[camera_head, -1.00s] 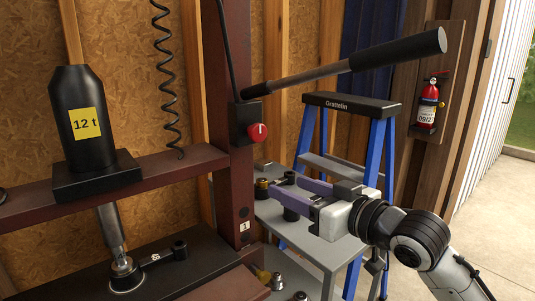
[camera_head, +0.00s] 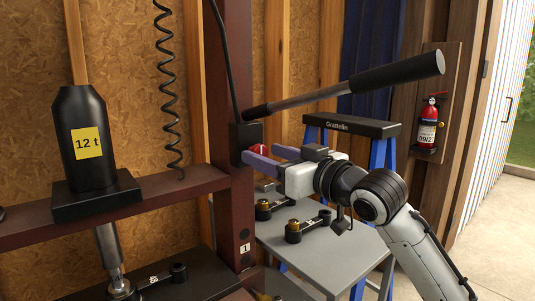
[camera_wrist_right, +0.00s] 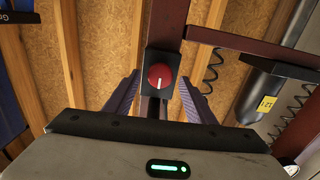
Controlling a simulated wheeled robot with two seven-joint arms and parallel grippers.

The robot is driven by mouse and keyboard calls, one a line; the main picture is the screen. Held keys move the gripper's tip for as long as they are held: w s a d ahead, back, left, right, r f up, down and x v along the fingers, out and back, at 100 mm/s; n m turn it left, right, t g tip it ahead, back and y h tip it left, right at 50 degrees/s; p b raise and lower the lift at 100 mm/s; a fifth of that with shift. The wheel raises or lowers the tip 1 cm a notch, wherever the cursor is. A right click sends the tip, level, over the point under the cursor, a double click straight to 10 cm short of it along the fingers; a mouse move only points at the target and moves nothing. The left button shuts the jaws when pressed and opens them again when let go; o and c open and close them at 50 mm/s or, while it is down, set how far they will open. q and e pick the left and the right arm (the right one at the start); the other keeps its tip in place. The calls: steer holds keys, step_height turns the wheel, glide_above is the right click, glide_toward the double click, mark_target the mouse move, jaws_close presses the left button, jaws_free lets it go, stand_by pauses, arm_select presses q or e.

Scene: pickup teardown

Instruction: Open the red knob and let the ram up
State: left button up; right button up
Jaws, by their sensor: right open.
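The red knob (camera_head: 258,148) sits on a black valve box (camera_head: 243,134) on the maroon press post. In the head view my right gripper's fingers partly cover it; the right wrist view shows the knob (camera_wrist_right: 159,76) whole, its white mark near upright. My right gripper (camera_head: 260,153) is open, its purple fingers spread to either side of the knob; contact cannot be told. The black 12 t jack (camera_head: 81,125) stands on the crossbeam. The grey ram (camera_head: 109,246) reaches down below it to the black block (camera_head: 165,285). My left gripper is out of view.
A black-handled pump lever (camera_head: 345,85) slants above my right gripper. A grey table (camera_head: 322,258) with dark parts lies below my right arm. A blue ladder (camera_head: 350,126) stands behind. A coiled black cable (camera_head: 168,90) hangs left of the post.

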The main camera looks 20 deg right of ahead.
steer(key=shift+w+a, duration=0.1)
steer(key=shift+w, duration=0.1)
steer(key=shift+c, duration=0.3)
steer(key=c, duration=1)
steer(key=shift+o, duration=0.2)
